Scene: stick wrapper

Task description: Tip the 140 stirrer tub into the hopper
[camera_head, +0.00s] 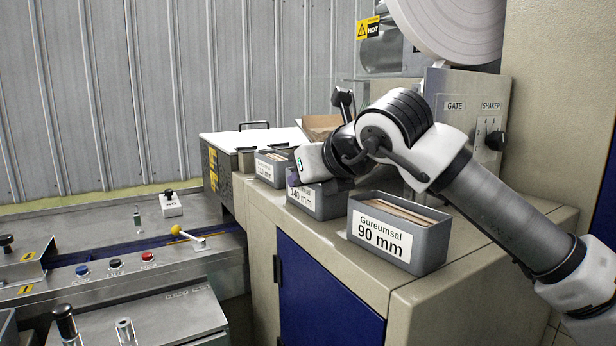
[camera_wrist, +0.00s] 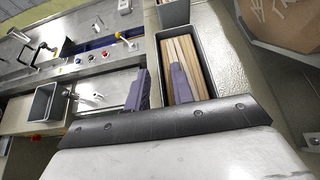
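The 140 mm tub (camera_head: 325,204) is a grey box with a white label, standing upright on the beige cabinet top in the head view, partly covered by my arm. In the wrist view the tub below my gripper (camera_wrist: 205,65) holds pale wooden stirrers (camera_wrist: 180,52). My gripper (camera_head: 292,178) is at this tub's left end. In the wrist view my purple fingers (camera_wrist: 161,88) stand apart, one outside the near-left wall and one inside over the stirrers, with a visible gap to the wall. I cannot clearly make out the hopper; my arm hides part of the machine.
The 90 mm tub (camera_head: 398,232) stands in front, and another grey tub (camera_head: 268,168) stands behind. A panel (camera_head: 470,110) marked GATE and SHAKER is behind my arm. A brown open-topped container (camera_head: 322,124) is at the back. A lower metal console (camera_head: 150,240) lies left.

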